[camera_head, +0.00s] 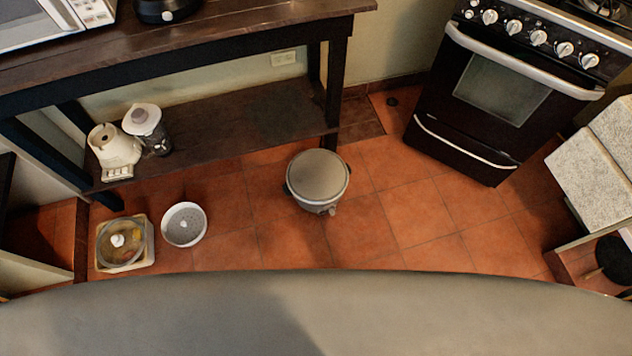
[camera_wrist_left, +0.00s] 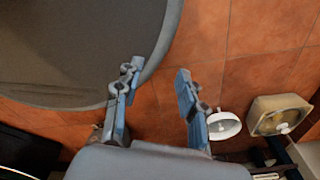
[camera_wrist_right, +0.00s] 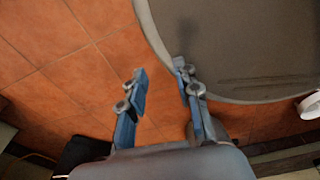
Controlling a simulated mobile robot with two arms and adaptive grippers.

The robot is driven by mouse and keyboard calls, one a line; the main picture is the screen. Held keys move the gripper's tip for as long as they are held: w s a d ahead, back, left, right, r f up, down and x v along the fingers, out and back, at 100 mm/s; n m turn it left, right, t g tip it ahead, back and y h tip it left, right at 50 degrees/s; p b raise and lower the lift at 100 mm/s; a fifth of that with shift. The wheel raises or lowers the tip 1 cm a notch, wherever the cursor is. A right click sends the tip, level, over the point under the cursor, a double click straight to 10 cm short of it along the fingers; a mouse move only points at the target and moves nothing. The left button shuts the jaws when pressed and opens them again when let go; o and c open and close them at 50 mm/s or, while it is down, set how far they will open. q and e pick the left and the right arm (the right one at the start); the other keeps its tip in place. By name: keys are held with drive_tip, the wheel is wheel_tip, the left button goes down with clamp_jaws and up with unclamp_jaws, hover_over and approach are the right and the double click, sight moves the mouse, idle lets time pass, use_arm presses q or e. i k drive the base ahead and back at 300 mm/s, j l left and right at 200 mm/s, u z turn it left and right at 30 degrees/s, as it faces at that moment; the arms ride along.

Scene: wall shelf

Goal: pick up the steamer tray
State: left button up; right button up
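The likely steamer tray is a round white bowl with a grey, perforated-looking inside (camera_head: 184,224). It stands upright on the tiled floor at the lower left of the head view. It also shows small at the right of the left wrist view (camera_wrist_left: 222,126). My left gripper (camera_wrist_left: 156,72) is open and empty, with the tray beyond its right finger and not between the fingers. My right gripper (camera_wrist_right: 162,78) is open and empty above the floor. Neither gripper shows in the head view.
A square cream container with a clear lid (camera_head: 122,243) stands just left of the bowl. A grey lidded cooker (camera_head: 318,180) stands to the right on the floor. A dark wooden table with a low shelf (camera_head: 240,125) is behind. A black stove (camera_head: 500,95) stands at right.

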sight(184, 224)
drive_tip(key=u, duration=1.55)
